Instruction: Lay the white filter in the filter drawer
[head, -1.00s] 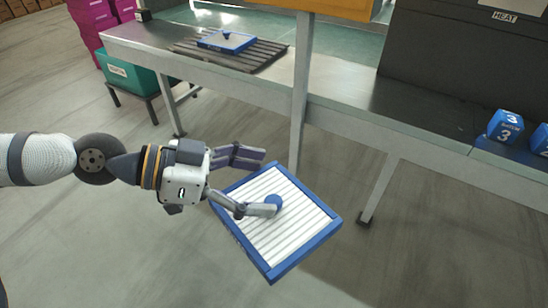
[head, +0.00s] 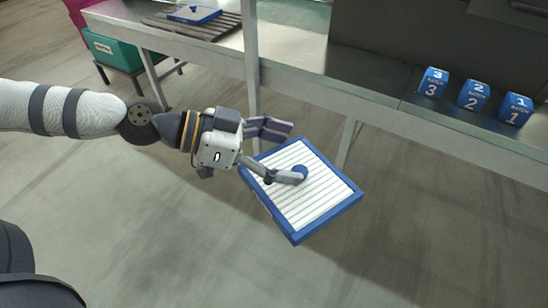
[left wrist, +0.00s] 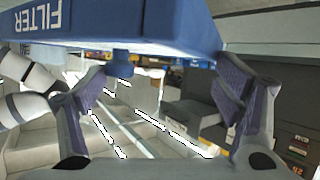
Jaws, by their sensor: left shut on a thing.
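The white filter (head: 303,200) has a blue frame, white pleats and a blue round knob (head: 301,172). My left gripper (head: 287,152) is shut on the filter and holds it tilted above the floor, in front of the bench. One finger lies beside the knob in the head view. In the left wrist view, the filter's blue side (left wrist: 130,22) with the word FILTER fills the top. The filter drawer cannot be made out in either view. My right gripper is out of view.
A long bench (head: 290,78) runs across the back, with legs below it. On it are a slatted rack (head: 222,30) with another blue-framed panel (head: 194,14), a dark machine (head: 390,45) and boxes numbered 3 (head: 433,82), 2 (head: 473,95) and 1 (head: 514,109). A green bin (head: 118,58) stands at left.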

